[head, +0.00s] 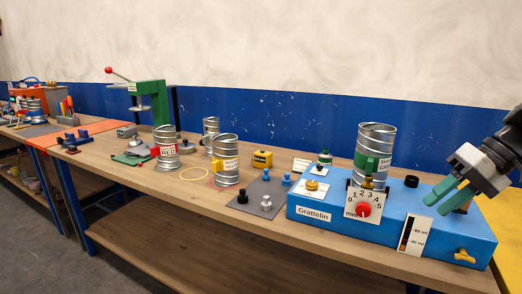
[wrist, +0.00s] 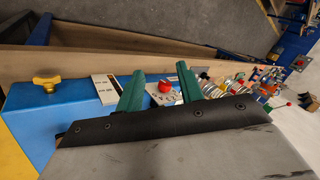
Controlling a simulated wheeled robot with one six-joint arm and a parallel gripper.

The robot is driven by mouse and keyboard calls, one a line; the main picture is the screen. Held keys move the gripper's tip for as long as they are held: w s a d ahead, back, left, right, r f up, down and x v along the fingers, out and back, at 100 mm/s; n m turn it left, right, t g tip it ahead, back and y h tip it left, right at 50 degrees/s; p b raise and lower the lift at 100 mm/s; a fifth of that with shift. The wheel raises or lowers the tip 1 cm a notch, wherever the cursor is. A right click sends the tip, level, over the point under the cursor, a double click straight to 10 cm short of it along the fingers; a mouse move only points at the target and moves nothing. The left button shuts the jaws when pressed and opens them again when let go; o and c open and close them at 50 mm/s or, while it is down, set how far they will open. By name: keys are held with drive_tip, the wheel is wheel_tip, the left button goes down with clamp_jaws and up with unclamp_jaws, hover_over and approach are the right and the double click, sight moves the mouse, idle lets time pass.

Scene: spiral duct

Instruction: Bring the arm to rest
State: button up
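My gripper (head: 451,194) is at the right of the head view, tilted down to the left, above the right part of the blue Grattelin box (head: 320,212). Its two green fingers are spread apart with nothing between them. In the wrist view the fingers (wrist: 157,88) also stand apart, with the blue box (wrist: 40,115) beyond them. A spiral duct piece with a green label (head: 374,150) stands upright on the box, to the left of my gripper and apart from it.
The box carries a dial plate with a red knob (head: 363,209) and a yellow wing knob (head: 464,255). Other duct pieces (head: 165,142) stand on the wooden bench (head: 205,200) to the left. A green press (head: 150,100) is behind them. A yellow surface (head: 510,240) lies at far right.

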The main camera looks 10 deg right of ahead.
drive_tip(key=s+a+f+h, duration=0.2)
drive_tip(key=s+a+h, duration=0.1)
drive_tip(key=s+a, duration=0.3)
drive_tip(key=s+a+f+g+h, duration=0.1)
drive_tip(key=s+a+f+h, duration=0.2)
drive_tip(key=s+a, duration=0.3)
drive_tip(key=shift+s+a+n, duration=0.3)
drive_tip(key=shift+s+a, duration=0.1)
drive_tip(key=shift+a, duration=0.85)
drive_tip(key=shift+d, duration=0.1)
